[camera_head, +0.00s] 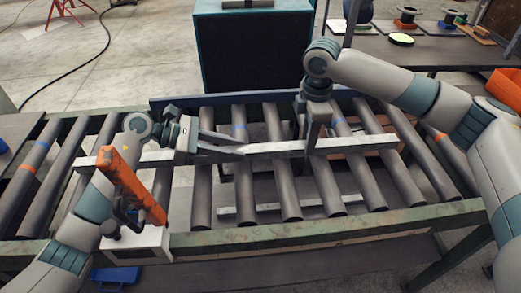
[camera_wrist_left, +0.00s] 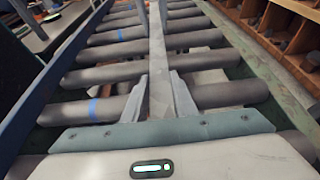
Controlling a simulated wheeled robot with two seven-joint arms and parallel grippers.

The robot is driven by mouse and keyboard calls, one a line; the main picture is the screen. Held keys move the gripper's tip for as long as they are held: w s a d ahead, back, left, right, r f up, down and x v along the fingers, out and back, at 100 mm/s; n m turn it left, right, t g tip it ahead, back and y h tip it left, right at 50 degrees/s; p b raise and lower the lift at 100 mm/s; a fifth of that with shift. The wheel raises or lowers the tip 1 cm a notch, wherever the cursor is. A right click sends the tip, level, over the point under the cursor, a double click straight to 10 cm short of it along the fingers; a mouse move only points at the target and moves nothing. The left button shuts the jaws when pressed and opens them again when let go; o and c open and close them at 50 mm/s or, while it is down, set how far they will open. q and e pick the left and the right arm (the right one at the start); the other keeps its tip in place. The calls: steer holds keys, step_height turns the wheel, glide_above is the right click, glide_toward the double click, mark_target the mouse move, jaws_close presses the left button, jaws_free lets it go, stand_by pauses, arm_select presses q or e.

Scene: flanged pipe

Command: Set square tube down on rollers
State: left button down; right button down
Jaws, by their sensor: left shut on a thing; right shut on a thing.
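The square tube (camera_head: 270,148) is a long light-grey bar lying crosswise over the dark rollers (camera_head: 243,190), nearly level in the head view. My left gripper (camera_head: 240,147) is shut on the tube left of its middle. My right gripper (camera_head: 311,138) comes down from above and is shut on it further right. In the left wrist view the tube (camera_wrist_left: 157,70) runs away between the two fingers of my left gripper (camera_wrist_left: 158,102), with rollers (camera_wrist_left: 100,75) beneath it. I cannot tell whether the tube touches the rollers or hangs just above them.
An orange tool (camera_head: 132,185) stands by a white box (camera_head: 140,242) at the near rail, in front of the tube's left part. A green rail (camera_head: 330,228) edges the conveyor. A dark cabinet (camera_head: 255,50) stands behind, and a bench (camera_head: 440,52) with spools is at back right.

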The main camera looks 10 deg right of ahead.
arm_select(q)
steer(key=shift+f, duration=0.2)
arm_select(e)
steer(key=shift+f, duration=0.3)
arm_select(q)
steer(key=c, duration=1.4)
jaws_free()
steer(key=shift+c, duration=0.2)
arm_select(e)
steer(key=c, duration=1.4)
jaws_free()
steer(key=shift+s, duration=0.1)
steer(key=shift+c, duration=0.2)
arm_select(q)
steer(key=shift+f, duration=0.1)
steer(key=shift+a, duration=0.1)
steer(key=v, duration=1.2)
arm_select(e)
steer(key=shift+r, duration=0.1)
step_height(320, 180, up, 12)
